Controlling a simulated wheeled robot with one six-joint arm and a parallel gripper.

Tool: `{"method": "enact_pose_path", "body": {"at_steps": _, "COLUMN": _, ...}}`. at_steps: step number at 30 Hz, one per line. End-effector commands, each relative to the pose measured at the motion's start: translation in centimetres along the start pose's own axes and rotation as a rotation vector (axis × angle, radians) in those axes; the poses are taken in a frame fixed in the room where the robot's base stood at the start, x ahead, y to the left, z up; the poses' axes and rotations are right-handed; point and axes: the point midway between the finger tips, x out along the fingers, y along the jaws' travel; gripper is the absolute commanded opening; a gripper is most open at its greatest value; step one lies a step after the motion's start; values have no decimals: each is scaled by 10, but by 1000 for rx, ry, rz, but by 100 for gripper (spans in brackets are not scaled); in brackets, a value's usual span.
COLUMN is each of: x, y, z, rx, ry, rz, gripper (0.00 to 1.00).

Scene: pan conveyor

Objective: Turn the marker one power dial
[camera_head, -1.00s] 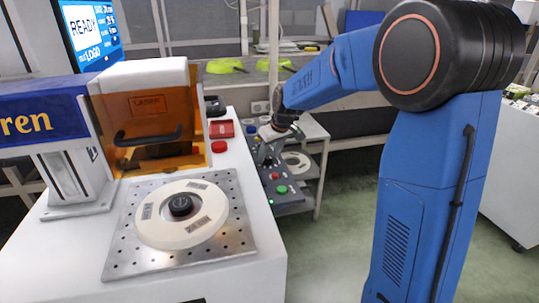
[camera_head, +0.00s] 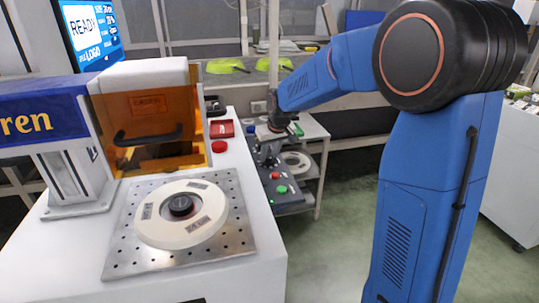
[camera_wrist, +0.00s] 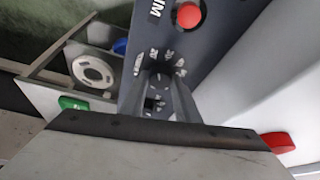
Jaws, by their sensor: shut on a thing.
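The control panel (camera_head: 284,190) is a dark grey box with buttons, beside the white bench. In the wrist view the panel (camera_wrist: 210,45) lies under my gripper (camera_wrist: 163,77), whose two fingers are shut around a small dark dial (camera_wrist: 160,80) on the panel face. White markings ring the dial; its pointer and exact setting are hard to make out. In the head view my gripper (camera_head: 268,150) is small and points down at the far part of the panel, and the dial is hidden behind it.
A red button (camera_wrist: 189,15) sits near the dial. The panel also carries a green button (camera_head: 282,189). The laser marker (camera_head: 150,115) stands at left, with a white ring (camera_head: 160,228) on its metal plate. A small shelf cart (camera_head: 312,150) is behind the panel.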

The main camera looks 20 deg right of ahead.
Motion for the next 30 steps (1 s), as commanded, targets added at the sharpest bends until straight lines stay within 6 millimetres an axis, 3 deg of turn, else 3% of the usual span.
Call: {"method": "enact_pose_path", "body": {"at_steps": 30, "x": 1, "y": -7, "z": -4, "rx": 763, "ry": 1, "rz": 317, "gripper": 6}}
